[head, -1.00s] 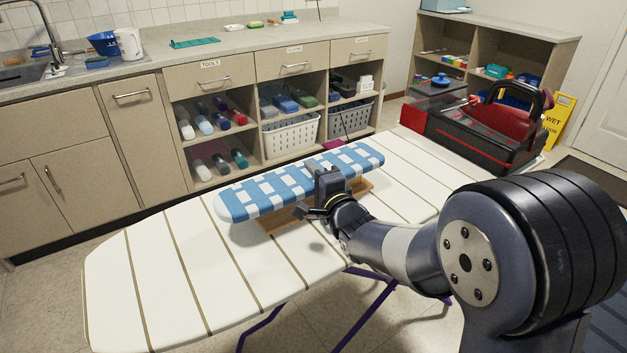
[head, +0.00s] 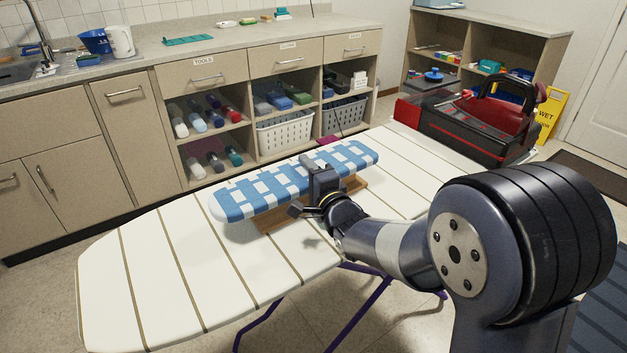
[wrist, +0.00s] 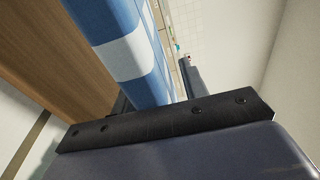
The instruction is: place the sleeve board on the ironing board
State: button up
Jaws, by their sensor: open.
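The sleeve board has a blue-and-white checked padded top (head: 265,187) over a wooden base (head: 270,222). It rests upright on the white, brown-striped ironing board (head: 160,275), near its far edge. My gripper (head: 305,186) is open at the near side of the sleeve board, around the middle of its length. In the wrist view the checked padding (wrist: 135,45) runs up between the two dark fingers, with the wooden base (wrist: 55,50) to its left. One finger is mostly hidden behind the padding. I cannot tell whether either finger touches it.
A black-and-red case (head: 475,125) stands at the ironing board's far right end. Cabinets with a counter (head: 215,45) run behind. A yellow wet-floor sign (head: 552,115) stands at the right. The left part of the ironing board is clear.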

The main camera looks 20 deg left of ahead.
jog(key=v, duration=1.1)
jog(key=shift+s+d+r, duration=0.1)
jog(key=shift+s+d, duration=0.05)
jog(key=shift+s, duration=0.05)
jog(key=shift+s+d, duration=0.15)
jog(key=shift+s, duration=0.05)
